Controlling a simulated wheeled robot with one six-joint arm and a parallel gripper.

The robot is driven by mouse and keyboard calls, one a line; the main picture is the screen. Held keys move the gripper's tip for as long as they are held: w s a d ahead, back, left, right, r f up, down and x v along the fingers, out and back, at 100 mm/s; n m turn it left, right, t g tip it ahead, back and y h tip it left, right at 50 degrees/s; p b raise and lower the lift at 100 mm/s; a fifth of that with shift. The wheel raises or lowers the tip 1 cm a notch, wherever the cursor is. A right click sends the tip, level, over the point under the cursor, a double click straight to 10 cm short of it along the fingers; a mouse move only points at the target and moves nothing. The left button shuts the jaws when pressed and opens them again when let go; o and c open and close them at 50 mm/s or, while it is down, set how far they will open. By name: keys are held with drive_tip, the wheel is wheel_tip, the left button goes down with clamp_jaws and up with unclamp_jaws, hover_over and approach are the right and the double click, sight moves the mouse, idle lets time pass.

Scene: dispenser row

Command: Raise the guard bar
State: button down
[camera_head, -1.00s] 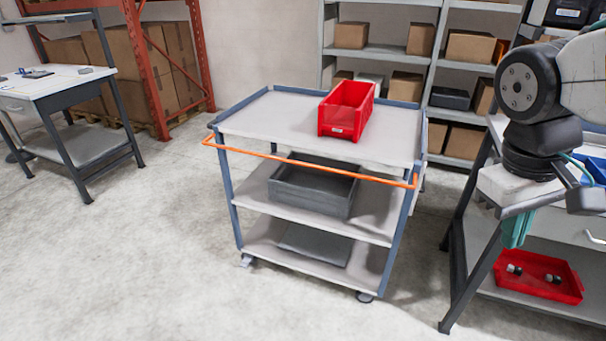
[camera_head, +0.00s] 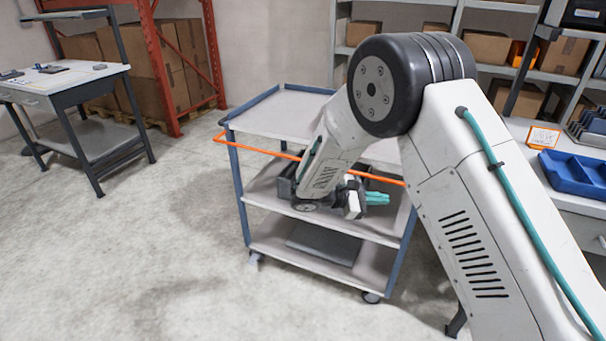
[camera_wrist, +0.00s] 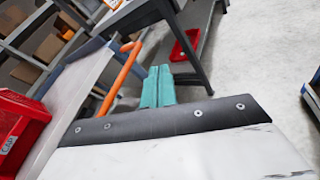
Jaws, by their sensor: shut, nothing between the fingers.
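The guard bar, an orange rod (camera_head: 252,149), runs across the front of the grey cart (camera_head: 275,112), a little below its top shelf. My arm hides part of the bar. My gripper (camera_head: 386,198) is shut and empty, its teal fingers just below the bar near its right end in the head view. In the wrist view the teal fingers (camera_wrist: 159,72) are pressed together beside the orange bar (camera_wrist: 122,76), which passes to their left. I cannot tell whether they touch it.
A red bin (camera_wrist: 18,122) stands on the cart's top, hidden by my arm in the head view. A workbench with a blue tray (camera_head: 575,172) is at right; another table (camera_head: 65,75) is at far left. Shelves with boxes stand behind. The floor at left is clear.

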drive_tip(key=w+a+f+n+t, duration=0.7)
drive_tip(key=w+a+f+t, duration=0.15)
drive_tip(key=a+t, duration=0.2)
drive_tip(key=w+a+f+n+t+y, duration=0.1)
drive_tip(key=a+f+n+t+y, duration=0.3)
drive_tip(key=a, duration=0.3)
drive_tip(key=a+f+n+t+y, duration=0.2)
drive_tip(key=a+n+t+y, duration=0.1)
drive_tip(key=a+n+t, duration=0.3)
drive_tip(key=w+d+r+m, duration=0.1)
drive_tip(key=w+r, duration=0.7)
drive_tip(key=r, duration=0.1)
drive_tip(key=shift+w+d+r, duration=0.25)
drive_tip(key=shift+d, duration=0.15)
drive_tip(key=shift+g, duration=0.25)
